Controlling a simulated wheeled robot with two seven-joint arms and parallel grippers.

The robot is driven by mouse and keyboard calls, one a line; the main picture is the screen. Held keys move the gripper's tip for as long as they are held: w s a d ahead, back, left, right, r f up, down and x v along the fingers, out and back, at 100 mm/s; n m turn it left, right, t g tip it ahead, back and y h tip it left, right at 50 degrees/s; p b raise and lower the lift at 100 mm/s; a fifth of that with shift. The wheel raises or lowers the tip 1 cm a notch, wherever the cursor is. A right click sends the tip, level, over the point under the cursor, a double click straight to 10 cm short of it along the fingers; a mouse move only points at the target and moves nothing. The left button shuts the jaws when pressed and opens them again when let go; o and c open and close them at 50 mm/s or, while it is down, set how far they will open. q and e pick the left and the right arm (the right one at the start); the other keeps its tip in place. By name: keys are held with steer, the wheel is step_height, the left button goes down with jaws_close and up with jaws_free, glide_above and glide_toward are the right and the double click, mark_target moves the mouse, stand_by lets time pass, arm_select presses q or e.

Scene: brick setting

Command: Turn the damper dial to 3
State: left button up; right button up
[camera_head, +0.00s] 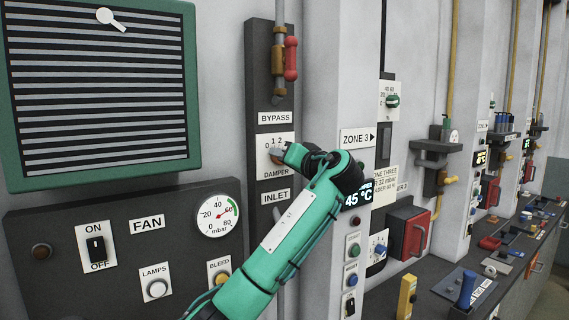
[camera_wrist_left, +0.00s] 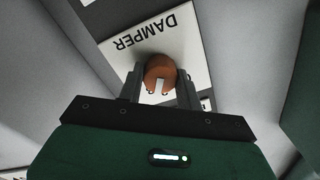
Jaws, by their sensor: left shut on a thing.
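The damper dial is a round copper-brown knob (camera_wrist_left: 158,66) on a white plate marked DAMPER (camera_head: 272,169). In the head view the numerals 0, 1 and 2 show along the plate's top; a 3 is not visible, and my gripper covers part of the plate. My left gripper (camera_head: 281,154) reaches the plate from the right. In the left wrist view its two fingers (camera_wrist_left: 159,82) are shut on the knob, one on each side. A white mark on the knob points toward the gripper body; which numeral it meets cannot be told. My right gripper is not in view.
BYPASS (camera_head: 275,118) and INLET (camera_head: 275,196) labels sit above and below the plate on a dark strip. A round mbar gauge (camera_head: 218,216) and fan switch panel (camera_head: 96,248) are to the left. A ZONE 3 sign (camera_head: 357,139) is on the pillar to the right.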

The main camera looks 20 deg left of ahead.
arm_select(q)
steer(key=shift+m, duration=1.1)
steer(key=o, duration=1)
steer(key=shift+b, duration=0.3)
steer(key=b+v, duration=0.5)
steer(key=v, duration=0.8)
steer(key=shift+s+d, duration=0.2)
steer(key=shift+d, duration=0.1)
